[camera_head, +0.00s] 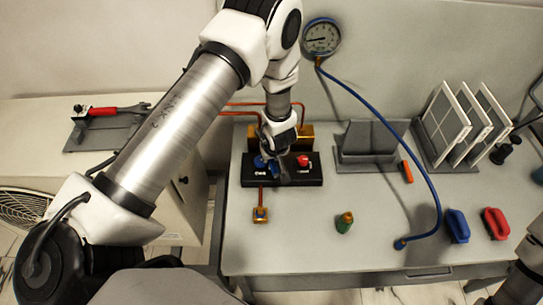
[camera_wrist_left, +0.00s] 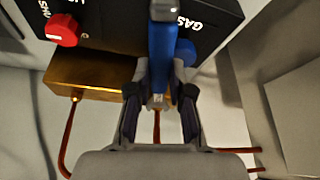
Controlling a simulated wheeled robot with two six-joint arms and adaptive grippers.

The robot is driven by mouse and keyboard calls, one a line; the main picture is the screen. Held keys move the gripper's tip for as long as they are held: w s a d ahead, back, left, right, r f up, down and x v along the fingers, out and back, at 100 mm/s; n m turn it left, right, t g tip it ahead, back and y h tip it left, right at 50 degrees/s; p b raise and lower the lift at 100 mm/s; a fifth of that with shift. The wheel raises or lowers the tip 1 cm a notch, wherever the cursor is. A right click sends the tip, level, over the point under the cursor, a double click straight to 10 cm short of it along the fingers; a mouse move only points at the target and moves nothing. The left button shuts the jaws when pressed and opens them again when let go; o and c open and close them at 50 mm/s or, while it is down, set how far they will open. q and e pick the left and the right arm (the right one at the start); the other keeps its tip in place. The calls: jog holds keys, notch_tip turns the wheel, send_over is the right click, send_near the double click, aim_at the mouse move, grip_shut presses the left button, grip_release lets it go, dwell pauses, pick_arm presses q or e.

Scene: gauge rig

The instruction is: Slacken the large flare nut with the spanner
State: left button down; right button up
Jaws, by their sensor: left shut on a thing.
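My left gripper (camera_head: 276,168) is over the black manifold (camera_head: 310,178). In the left wrist view the gripper (camera_wrist_left: 160,95) is shut on a blue-handled tool with a grey end (camera_wrist_left: 162,50), seemingly a spanner; its jaw shape is not clear. The tool lies across the black manifold's front, beside the blue knob (camera_wrist_left: 186,53). A brass block (camera_wrist_left: 92,75) with copper pipes stands by the manifold; the fingers hide part of it. A brass fitting (camera_head: 260,214) ends a short copper pipe on the bench. Which fitting is the large flare nut I cannot tell. My right gripper is out of view.
A red-handled spanner (camera_head: 118,109) lies on a grey tray (camera_head: 92,140) at left. The manifold has a red knob (camera_head: 302,160). A blue hose (camera_head: 385,105) runs from the gauge (camera_head: 321,37) to the bench. A green bottle (camera_head: 344,223) stands on the front bench; racked panels (camera_head: 445,120) stand right.

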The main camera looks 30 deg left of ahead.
pick_arm(q)
jog(key=shift+s+a+m+h+b, duration=0.3)
jog(key=shift+s+a+m+b, duration=0.35)
jog(key=shift+b, duration=0.7)
jog(key=shift+d, duration=0.1)
jog(key=shift+s+d+b, duration=0.25)
jog(key=shift+s+b, duration=0.05)
jog(key=shift+b, duration=0.2)
jog(key=s+d+r+p, duration=0.1)
jog(key=s+d+r, duration=0.1)
jog(key=s+r, duration=0.1)
jog(key=shift+v, duration=0.85)
dwell(0.5)
jog(key=shift+w, duration=0.15)
